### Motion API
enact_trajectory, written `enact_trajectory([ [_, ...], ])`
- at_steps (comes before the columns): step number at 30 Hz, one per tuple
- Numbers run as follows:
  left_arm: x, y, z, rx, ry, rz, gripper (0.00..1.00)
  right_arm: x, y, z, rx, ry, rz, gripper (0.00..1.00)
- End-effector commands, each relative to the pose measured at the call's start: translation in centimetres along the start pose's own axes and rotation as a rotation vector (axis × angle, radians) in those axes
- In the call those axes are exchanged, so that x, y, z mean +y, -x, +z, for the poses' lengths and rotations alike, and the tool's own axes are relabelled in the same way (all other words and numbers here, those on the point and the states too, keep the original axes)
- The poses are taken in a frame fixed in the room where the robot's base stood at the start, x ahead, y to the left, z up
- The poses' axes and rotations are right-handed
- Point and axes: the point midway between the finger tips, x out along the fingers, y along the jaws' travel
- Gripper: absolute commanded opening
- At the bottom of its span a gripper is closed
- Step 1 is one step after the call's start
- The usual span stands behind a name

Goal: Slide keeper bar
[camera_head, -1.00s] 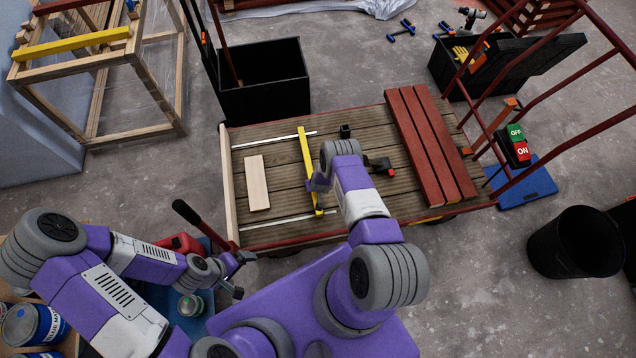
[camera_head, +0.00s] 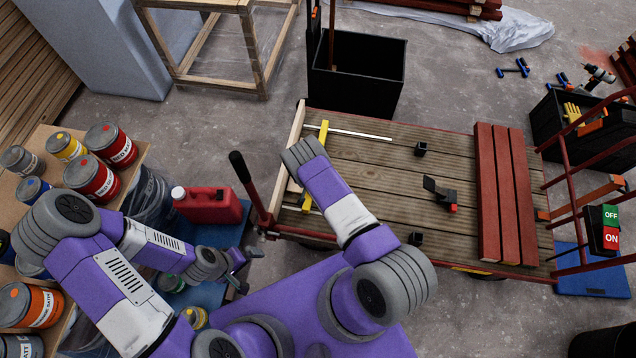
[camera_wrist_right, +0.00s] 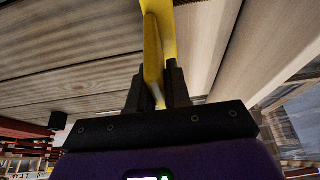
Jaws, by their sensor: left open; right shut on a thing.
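The yellow keeper bar (camera_head: 323,140) lies across the left part of the plank-topped cart (camera_head: 380,165), its middle hidden behind my right arm. In the right wrist view my right gripper (camera_wrist_right: 158,78) is shut on the yellow bar (camera_wrist_right: 158,30). The head view hides that gripper behind its own arm. A pale wooden piece (camera_head: 293,187) shows beside the bar, mostly covered; I cannot tell if they touch. White rail strips (camera_head: 360,134) run along the deck. My left gripper (camera_head: 240,271) is open and empty, left of the cart near the red lever.
Red battens (camera_head: 502,190) lie on the cart's right part. Small black blocks (camera_head: 420,148) and a black clamp-like piece (camera_head: 440,194) sit mid-deck. A red can (camera_head: 208,205) and paint tins (camera_head: 110,145) stand left. A black bin (camera_head: 358,80) stands behind the cart.

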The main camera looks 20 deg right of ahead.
Motion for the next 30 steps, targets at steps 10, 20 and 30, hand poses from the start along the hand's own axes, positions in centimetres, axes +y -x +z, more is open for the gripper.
enact_trajectory([
  [10,0.0,-0.1,0.0,0.000,0.000,0.000,1.00,-0.5,0.0,0.0,-0.001,0.000,-0.002,0.00],
  [20,0.0,-0.1,0.0,0.000,0.000,0.000,1.00,-0.4,0.0,0.0,0.000,0.000,-0.001,0.38],
  [30,0.4,1.0,0.0,0.000,0.000,0.000,1.00,-0.4,1.8,-0.1,-0.002,-0.003,0.000,0.38],
])
